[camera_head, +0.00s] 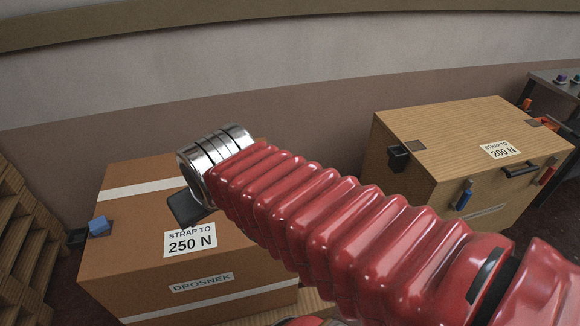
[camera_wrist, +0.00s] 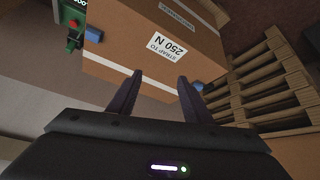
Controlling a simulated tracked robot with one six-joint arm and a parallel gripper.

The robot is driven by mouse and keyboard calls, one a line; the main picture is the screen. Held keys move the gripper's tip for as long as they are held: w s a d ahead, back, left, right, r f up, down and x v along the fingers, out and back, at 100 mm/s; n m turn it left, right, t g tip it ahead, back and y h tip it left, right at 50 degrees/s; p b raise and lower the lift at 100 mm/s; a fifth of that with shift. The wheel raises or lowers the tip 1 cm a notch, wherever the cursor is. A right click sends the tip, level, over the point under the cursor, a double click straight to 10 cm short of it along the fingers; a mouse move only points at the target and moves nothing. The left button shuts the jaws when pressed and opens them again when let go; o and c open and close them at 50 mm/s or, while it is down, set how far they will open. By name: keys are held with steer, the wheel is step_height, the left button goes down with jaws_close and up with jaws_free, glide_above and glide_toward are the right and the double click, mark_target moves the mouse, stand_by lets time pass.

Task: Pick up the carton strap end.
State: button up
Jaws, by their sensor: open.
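A brown carton (camera_head: 130,256) stands at lower left, marked "STRAP TO 250 N" (camera_head: 190,240) and crossed by white bands. A small blue block (camera_head: 99,226) on a dark piece sits at its left edge; I cannot tell for sure whether it is the strap end. In the wrist view the carton (camera_wrist: 125,45) lies beyond my fingers, with a blue piece (camera_wrist: 197,87) at its right edge and another (camera_wrist: 94,35) at its left. My gripper (camera_wrist: 160,76) is open and empty. In the head view my gripper (camera_head: 187,207) is over the carton, right of the blue block.
Wooden pallets (camera_head: 22,225) are stacked close left of the carton; they also show in the wrist view (camera_wrist: 262,85). A wooden crate (camera_head: 455,140) marked "STRAP TO 200 N" stands at right. A green and red device (camera_wrist: 73,20) is beside the carton. A wall runs behind.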

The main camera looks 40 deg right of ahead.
steer(key=w+d+f+m+t+h, duration=0.15)
steer(key=w+d+f, duration=0.25)
steer(key=w+d, duration=0.6)
steer(key=w+d+f+m+t+h, duration=0.15)
steer(key=w+d+f, duration=0.25)
steer(key=w+d, duration=0.7)
steer(key=s+d+f+m+t+h, duration=0.1)
steer(key=s+d+f+m+h, duration=0.1)
steer(key=d+f, duration=1.7)
steer(key=d, duration=0.3)
steer(key=shift+s+d+f+t, duration=0.15)
steer(key=shift+s+d+t, duration=0.05)
steer(key=shift+d+t, duration=0.2)
steer(key=shift+x, duration=4.3)
steer(key=shift+w+d, duration=0.1)
steer(key=shift+x, duration=2.5)
